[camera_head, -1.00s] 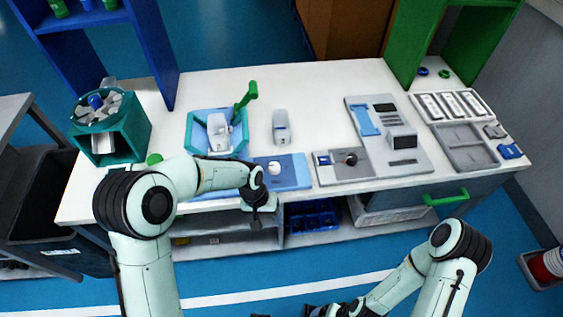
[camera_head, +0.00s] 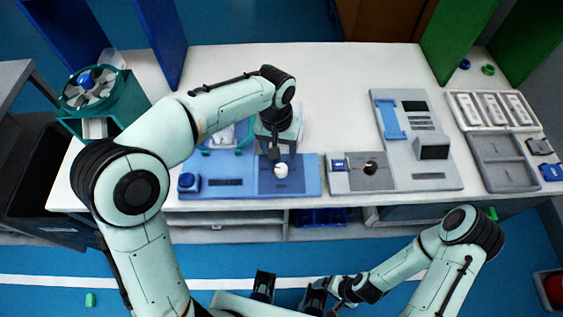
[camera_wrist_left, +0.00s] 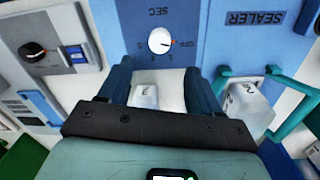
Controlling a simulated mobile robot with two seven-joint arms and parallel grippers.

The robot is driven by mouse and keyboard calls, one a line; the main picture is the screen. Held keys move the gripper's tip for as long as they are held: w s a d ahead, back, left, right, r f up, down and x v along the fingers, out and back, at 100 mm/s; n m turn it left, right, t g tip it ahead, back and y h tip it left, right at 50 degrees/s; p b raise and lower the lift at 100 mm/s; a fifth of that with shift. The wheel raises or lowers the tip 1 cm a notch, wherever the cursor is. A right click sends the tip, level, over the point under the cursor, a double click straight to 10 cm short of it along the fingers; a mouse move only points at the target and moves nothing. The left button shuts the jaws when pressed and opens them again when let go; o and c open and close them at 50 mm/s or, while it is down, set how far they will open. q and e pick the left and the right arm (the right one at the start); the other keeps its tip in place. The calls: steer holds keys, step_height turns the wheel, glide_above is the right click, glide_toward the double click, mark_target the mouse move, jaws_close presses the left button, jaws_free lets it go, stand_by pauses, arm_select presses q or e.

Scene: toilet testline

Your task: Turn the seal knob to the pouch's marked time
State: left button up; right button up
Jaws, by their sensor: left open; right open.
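The seal knob (camera_head: 281,171) is a round white knob with an orange pointer mark, on a blue panel (camera_head: 308,186). In the left wrist view the knob (camera_wrist_left: 160,40) sits ahead of my fingers, under an inverted "SEC" label; the small dial marks are hard to read. My left gripper (camera_head: 276,150) is open just behind the knob in the head view, apart from it. In the left wrist view the gripper (camera_wrist_left: 160,85) has a white pouch-like piece (camera_wrist_left: 147,95) showing below between its fingers. Another white piece marked "2" (camera_wrist_left: 245,102) lies by the sealer's teal handle (camera_wrist_left: 295,105). My right gripper (camera_head: 289,291) is open and empty.
A grey panel (camera_head: 345,183) with a black knob (camera_head: 371,168) stands right of the blue panel. A grey device (camera_head: 432,178) and trays (camera_head: 497,178) stand farther right. A teal carousel (camera_head: 92,90) is at left. The table's back middle is clear.

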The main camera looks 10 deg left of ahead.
mark_target(281, 167)
arm_select(q)
steer(key=f, duration=0.9)
steer(key=shift+w+d+f+b, duration=0.1)
steer(key=shift+d+f+b, duration=0.1)
steer(key=shift+b, duration=0.2)
steer(key=c, duration=1)
